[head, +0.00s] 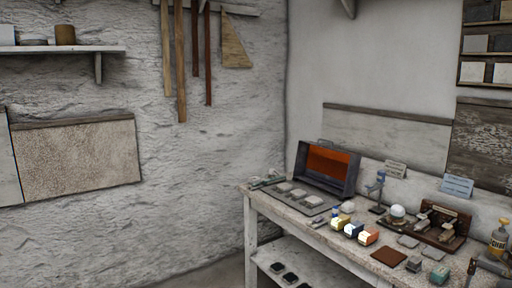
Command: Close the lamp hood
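A dark grey box-like hood (350,185) with a glowing orange-red inside stands at the back left of the workbench (262,197). Its front faces me and is open, so the orange inside shows. I take it for the lamp hood, though no label tells this. A thin handle-like piece shows along its top edge. Neither of my grippers can be made out in the head view, and nothing is seen touching the hood.
A grey plate with pale blocks (297,194) lies before the hood. A small blue stand (377,187), a white sphere (398,211), several coloured cubes (354,230), a brown wooden rack (440,226) and a yellow bottle (499,237) crowd the bench. Floor left of it is partly visible.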

